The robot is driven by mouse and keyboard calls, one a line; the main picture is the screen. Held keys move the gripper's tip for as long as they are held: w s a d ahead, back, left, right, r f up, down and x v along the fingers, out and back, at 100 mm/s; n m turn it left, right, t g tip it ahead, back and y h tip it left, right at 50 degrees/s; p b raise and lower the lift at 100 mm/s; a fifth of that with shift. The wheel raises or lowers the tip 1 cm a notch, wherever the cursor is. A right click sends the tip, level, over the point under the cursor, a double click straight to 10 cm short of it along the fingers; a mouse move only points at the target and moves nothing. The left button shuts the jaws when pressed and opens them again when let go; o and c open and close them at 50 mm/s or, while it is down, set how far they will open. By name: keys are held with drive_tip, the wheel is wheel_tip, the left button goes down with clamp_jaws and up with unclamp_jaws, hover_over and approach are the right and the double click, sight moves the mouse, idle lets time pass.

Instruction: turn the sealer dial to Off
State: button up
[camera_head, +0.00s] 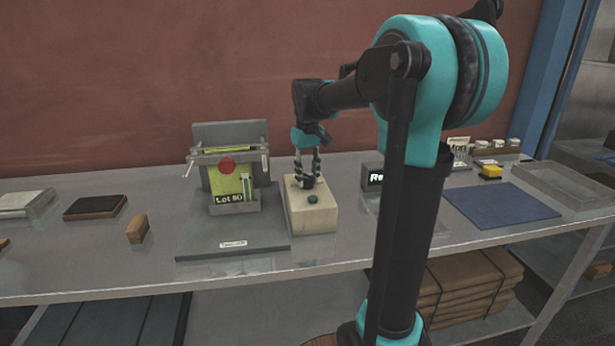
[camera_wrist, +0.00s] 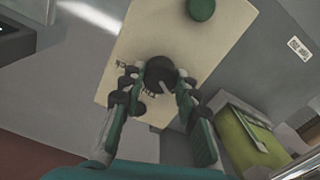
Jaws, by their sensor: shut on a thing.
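The sealer dial (camera_wrist: 161,75) is a dark round knob with a pale pointer line, on top of a cream control box (camera_head: 318,219). A green button (camera_head: 313,198) sits on the same box, nearer the front. My gripper (camera_head: 306,180) points down over the box with its fingers around the dial. In the wrist view my gripper (camera_wrist: 158,82) has one finger on each side of the dial, shut on it. Small dark markings show on the box beside the dial, partly hidden by the fingers and too small to read.
Left of the box stands the sealer (camera_head: 230,165) with a red knob and a green pouch. A small dark display (camera_head: 373,180) is to the right. A blue mat (camera_head: 500,203) and a clear tray (camera_head: 565,188) lie farther right. A brown block (camera_head: 138,228) is at left.

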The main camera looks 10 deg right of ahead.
sight(308, 178)
idle(0.3)
drive_tip(key=o, duration=1.2)
drive_tip(key=shift+c, duration=0.2)
wheel_tip(308, 178, up, 12)
